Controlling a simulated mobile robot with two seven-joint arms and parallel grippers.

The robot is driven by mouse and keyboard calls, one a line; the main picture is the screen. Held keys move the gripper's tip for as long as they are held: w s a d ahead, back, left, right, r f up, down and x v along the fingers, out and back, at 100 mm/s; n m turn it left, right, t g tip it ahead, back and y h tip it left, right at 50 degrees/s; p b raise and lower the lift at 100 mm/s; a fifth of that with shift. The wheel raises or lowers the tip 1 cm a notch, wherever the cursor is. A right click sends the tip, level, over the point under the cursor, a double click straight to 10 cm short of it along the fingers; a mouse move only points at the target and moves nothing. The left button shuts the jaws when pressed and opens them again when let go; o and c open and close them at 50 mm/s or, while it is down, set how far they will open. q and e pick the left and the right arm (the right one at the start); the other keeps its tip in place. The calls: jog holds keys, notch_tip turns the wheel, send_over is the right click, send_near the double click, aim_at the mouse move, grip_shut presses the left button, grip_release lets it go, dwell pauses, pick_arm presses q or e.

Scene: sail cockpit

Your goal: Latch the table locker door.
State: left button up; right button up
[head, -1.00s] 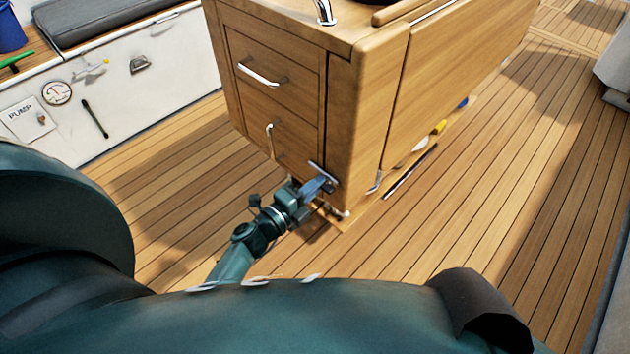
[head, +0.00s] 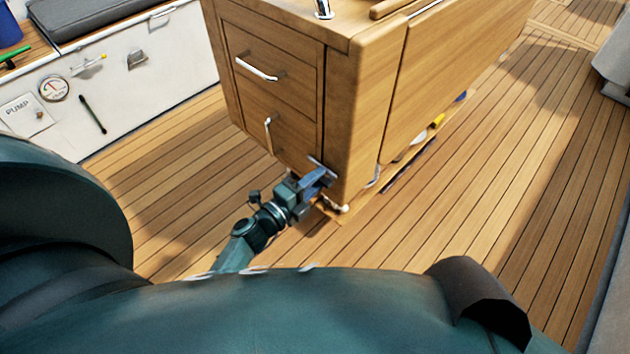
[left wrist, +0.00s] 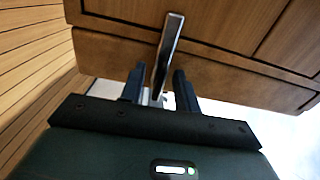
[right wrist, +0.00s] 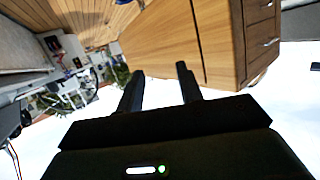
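The wooden table locker (head: 355,120) stands on the deck at the centre of the head view. Its lower door (head: 285,130) sits under a drawer and looks flush with the end face. It has an upright metal handle (head: 268,135). A metal latch bar (left wrist: 167,50) lies near the door's lower corner. My left gripper (head: 325,175) is at that corner. In the left wrist view, its fingers (left wrist: 158,88) stand apart on either side of the bar's end, with gaps showing. My right gripper (right wrist: 160,85) is open and empty, facing the table's side.
The drawer above has a metal handle (head: 257,70). A yellow item (head: 438,121) and other small things lie under the table's side. A white bench wall with a gauge (head: 54,88) and a pump sign (head: 24,113) stands at left. The deck at right is clear.

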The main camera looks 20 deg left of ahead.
pick_arm(q)
jog(key=p+v, duration=0.1)
jog(key=v, duration=1.2)
pick_arm(e)
jog(key=shift+s+r, duration=0.1)
jog(key=shift+r, duration=0.1)
jog(key=shift+r, duration=0.25)
